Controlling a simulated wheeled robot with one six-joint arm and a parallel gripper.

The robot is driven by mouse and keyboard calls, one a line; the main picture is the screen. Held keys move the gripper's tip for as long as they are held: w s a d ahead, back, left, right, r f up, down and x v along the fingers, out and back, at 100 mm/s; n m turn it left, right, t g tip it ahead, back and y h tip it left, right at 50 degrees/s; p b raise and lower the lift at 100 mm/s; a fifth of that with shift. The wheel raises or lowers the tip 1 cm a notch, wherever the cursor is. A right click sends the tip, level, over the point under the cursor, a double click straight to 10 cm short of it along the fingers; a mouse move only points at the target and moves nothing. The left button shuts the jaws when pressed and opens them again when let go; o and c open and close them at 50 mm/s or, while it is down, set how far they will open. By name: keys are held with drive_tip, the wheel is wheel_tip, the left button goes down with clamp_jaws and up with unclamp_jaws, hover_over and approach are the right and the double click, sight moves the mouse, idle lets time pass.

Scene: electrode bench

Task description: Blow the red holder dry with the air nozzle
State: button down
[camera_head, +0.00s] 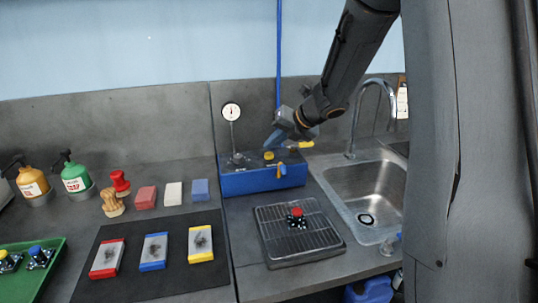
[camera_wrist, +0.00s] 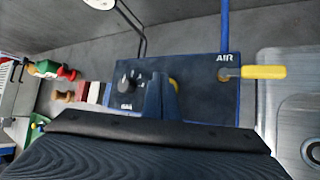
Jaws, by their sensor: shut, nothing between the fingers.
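The red holder (camera_head: 297,217), a dark piece with a red knob and pale specks, stands on the wire rack right of centre; the wrist view does not show it. A blue box (camera_head: 235,182) stands behind the rack, and its dark top (camera_wrist: 205,82) carries the word AIR in the wrist view. A yellow handle (camera_wrist: 263,72) sticks out at its right edge beside a blue hose (camera_wrist: 225,25). I cannot make out the air nozzle's tip for certain. My gripper (camera_head: 272,142) is shut and empty above the box; its blue fingers (camera_wrist: 160,95) hide part of the top.
The wire rack (camera_head: 264,238) lies in front of the box. A steel sink (camera_head: 372,184) with a tall faucet (camera_head: 357,120) is to the right. Colored blocks, bottles and a green tray (camera_head: 50,275) fill the left.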

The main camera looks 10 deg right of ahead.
sight(272, 155)
drive_tip(key=shift+f, duration=0.2)
idle(0.6)
drive_tip(key=shift+f+b, duration=0.3)
drive_tip(key=shift+f+b, duration=0.45)
drive_tip(key=shift+f, duration=0.1)
idle(0.9)
drive_tip(key=shift+r, duration=0.1)
drive_tip(key=shift+r+p, duration=0.95)
drive_tip(key=shift+p, duration=0.15)
wheel_tip(272, 155, up, 5)
drive_tip(key=p, duration=0.5)
idle(0.5)
